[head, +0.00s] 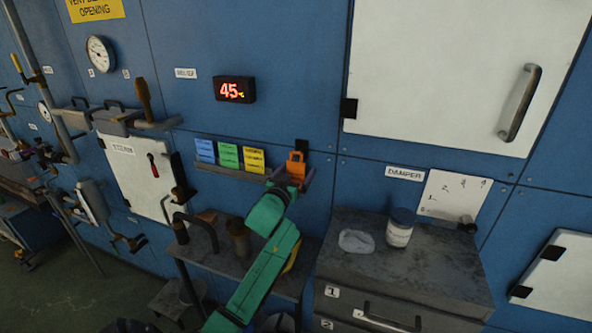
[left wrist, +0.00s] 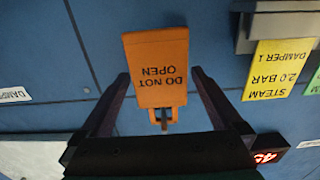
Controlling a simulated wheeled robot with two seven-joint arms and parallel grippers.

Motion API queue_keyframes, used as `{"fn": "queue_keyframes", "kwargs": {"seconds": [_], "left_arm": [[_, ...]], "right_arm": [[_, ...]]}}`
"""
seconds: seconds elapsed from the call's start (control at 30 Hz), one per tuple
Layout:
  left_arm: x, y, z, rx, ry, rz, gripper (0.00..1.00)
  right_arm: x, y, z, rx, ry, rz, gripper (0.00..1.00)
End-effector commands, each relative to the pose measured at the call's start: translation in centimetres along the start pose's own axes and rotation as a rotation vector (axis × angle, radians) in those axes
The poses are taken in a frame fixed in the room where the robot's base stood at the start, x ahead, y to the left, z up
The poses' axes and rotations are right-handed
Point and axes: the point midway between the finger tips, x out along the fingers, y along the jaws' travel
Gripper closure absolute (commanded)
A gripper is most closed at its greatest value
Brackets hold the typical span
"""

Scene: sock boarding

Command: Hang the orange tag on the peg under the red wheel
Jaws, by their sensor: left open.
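The orange tag (head: 296,168) is at the right end of the small shelf on the blue wall, right of the colored cards. In the left wrist view the tag (left wrist: 157,60) reads "DO NOT OPEN", upside down, with a narrow loop or hook at its lower end. My left gripper (head: 291,179) is open at the tag. Its two dark fingers (left wrist: 160,88) stand on either side of the tag, with gaps visible on both sides. I cannot make out a red wheel or the peg under it in either view. My right gripper is not in view.
Blue, green and yellow cards (head: 228,155) stand along the shelf (head: 228,170). Below right, a grey cabinet (head: 400,265) holds a jar (head: 399,232) and a clear crumpled item (head: 356,241). Pipes and levers (head: 75,130) crowd the left wall. A red display (head: 235,89) hangs above.

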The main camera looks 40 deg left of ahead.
Motion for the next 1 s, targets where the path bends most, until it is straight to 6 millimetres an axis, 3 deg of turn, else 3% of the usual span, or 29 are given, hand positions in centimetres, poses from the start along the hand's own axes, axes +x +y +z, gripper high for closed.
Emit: {"fn": "queue_keyframes", "kwargs": {"seconds": [0.1,0.3,0.33,0.6,0.77,1.0], "left_arm": [[0.0,0.0,0.1,0.000,0.000,0.000,0.00],[-0.1,0.0,0.1,0.000,0.000,0.000,0.77],[-0.1,0.0,0.1,0.000,0.000,0.000,0.79],[-0.1,0.0,-0.1,0.000,0.001,0.000,0.79],[-0.1,0.0,-1.6,0.002,0.005,0.002,0.79],[-5.2,0.0,-0.9,0.000,0.001,0.002,0.79]], "right_arm": [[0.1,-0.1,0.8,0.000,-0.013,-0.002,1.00],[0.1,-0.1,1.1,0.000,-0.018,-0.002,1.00],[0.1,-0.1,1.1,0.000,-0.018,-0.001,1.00],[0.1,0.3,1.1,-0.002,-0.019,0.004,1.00],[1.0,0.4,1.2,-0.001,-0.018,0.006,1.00],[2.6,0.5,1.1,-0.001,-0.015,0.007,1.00]]}}
